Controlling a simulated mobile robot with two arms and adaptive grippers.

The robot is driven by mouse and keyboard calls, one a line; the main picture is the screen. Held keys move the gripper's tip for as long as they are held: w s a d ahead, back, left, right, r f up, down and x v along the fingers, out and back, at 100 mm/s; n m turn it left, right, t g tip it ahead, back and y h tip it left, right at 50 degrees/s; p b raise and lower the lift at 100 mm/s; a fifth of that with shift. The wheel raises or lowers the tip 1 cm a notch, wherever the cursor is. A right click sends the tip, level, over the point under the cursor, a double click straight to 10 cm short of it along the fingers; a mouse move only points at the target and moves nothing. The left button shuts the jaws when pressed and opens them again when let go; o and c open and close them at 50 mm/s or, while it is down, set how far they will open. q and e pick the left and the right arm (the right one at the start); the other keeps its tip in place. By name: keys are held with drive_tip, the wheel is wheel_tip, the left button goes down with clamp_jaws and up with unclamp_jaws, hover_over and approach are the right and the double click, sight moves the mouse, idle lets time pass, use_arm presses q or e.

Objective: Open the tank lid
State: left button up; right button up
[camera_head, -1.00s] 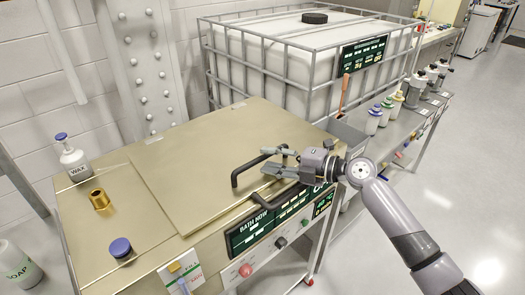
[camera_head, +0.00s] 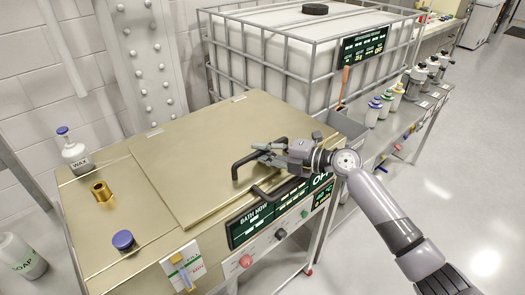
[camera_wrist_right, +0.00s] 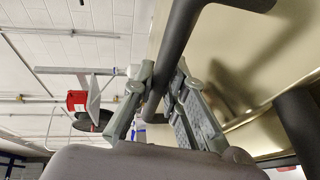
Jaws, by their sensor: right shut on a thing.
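The tank lid (camera_head: 195,175) is a flat gold-coloured panel on top of the gold tank (camera_head: 85,215), and it lies flat. A black bar handle (camera_head: 240,169) stands up near the lid's front right edge. My right gripper (camera_head: 263,154) is shut on this lid handle. In the right wrist view the dark handle (camera_wrist_right: 178,40) runs between the two fingers (camera_wrist_right: 160,92), with the gold lid surface (camera_wrist_right: 240,50) at the right. My left gripper is out of view.
A wax bottle (camera_head: 74,150), a brass cylinder (camera_head: 101,191) and a blue-capped knob (camera_head: 123,240) stand on the tank's left part. A caged white container (camera_head: 300,65) is behind. Several bottles (camera_head: 397,97) line the right bench. A second black bar (camera_head: 275,192) is at the tank's front.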

clamp_jaws()
idle(0.3)
drive_tip(key=shift+r, duration=0.6)
drive_tip(key=w+a+r+m+g+h+p, duration=0.1)
drive_tip(key=w+a+r+g+h+p, duration=0.1)
drive_tip(key=r, duration=0.6)
drive_tip(key=w+a+r+g+h+p, duration=0.2)
drive_tip(key=w+a+r+h+p, duration=0.1)
drive_tip(key=w+r+p, duration=0.2)
drive_tip(key=shift+r+m+p, duration=0.4)
drive_tip(key=shift+r+p, duration=0.9)
drive_tip(key=shift+r, duration=0.8)
drive_tip(key=shift+a, duration=0.1)
